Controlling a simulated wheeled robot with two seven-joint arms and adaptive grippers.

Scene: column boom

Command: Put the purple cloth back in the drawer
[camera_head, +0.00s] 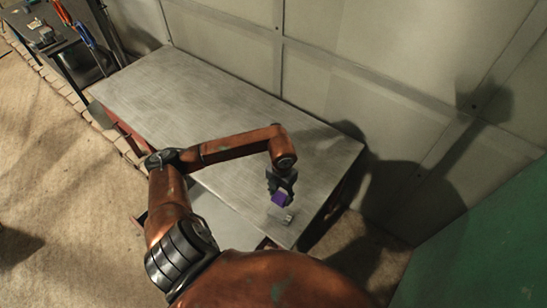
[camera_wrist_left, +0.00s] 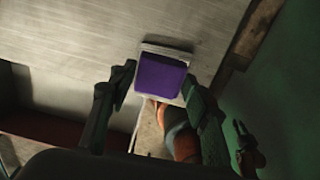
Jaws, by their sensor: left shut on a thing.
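The purple cloth (camera_head: 279,199) is a small folded square near the right front corner of the metal-topped table. My left gripper (camera_head: 281,188) is over it and shut on it. In the left wrist view the cloth (camera_wrist_left: 161,76) sits between the two fingers (camera_wrist_left: 155,92). A small pale grey item (camera_head: 284,215) lies right by the cloth; its rim (camera_wrist_left: 167,49) shows behind the cloth. A grey surface (camera_head: 215,213) juts out below the table's front edge and looks like an open drawer. My arm hides part of it. The right gripper is not in view.
The tabletop (camera_head: 190,95) is otherwise bare. A panelled wall (camera_head: 350,50) runs along its back. A green surface (camera_head: 490,255) stands at the lower right. A dark bench with tools (camera_head: 50,45) is at the far upper left.

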